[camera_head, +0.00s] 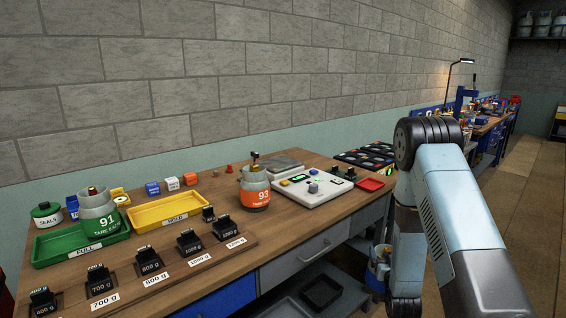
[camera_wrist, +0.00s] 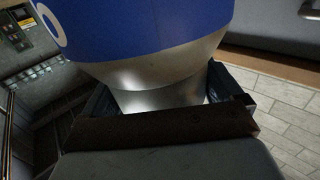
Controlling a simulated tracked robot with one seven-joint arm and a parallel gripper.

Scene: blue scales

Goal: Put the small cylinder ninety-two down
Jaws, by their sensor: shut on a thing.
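My gripper (camera_wrist: 165,100) is shut on a cylinder (camera_wrist: 165,50) with a blue band and a bare silver lower part. Only a piece of a white mark shows on the band, so I cannot read its number. In the head view the blue cylinder (camera_head: 377,268) is partly hidden by my arm, beside the table's right end and below its top. A green-banded cylinder marked 91 (camera_head: 98,222) stands in the green FULL tray (camera_head: 50,250). An orange-banded cylinder (camera_head: 255,191) stands on the table; its number is too small to read.
The yellow HOLD tray (camera_head: 170,212) is empty. A white scale (camera_head: 318,188) with a green display stands near the table's right end, with nothing large on it. Several black weights (camera_head: 148,261) line the front edge. A small red tray (camera_head: 370,185) is at the right.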

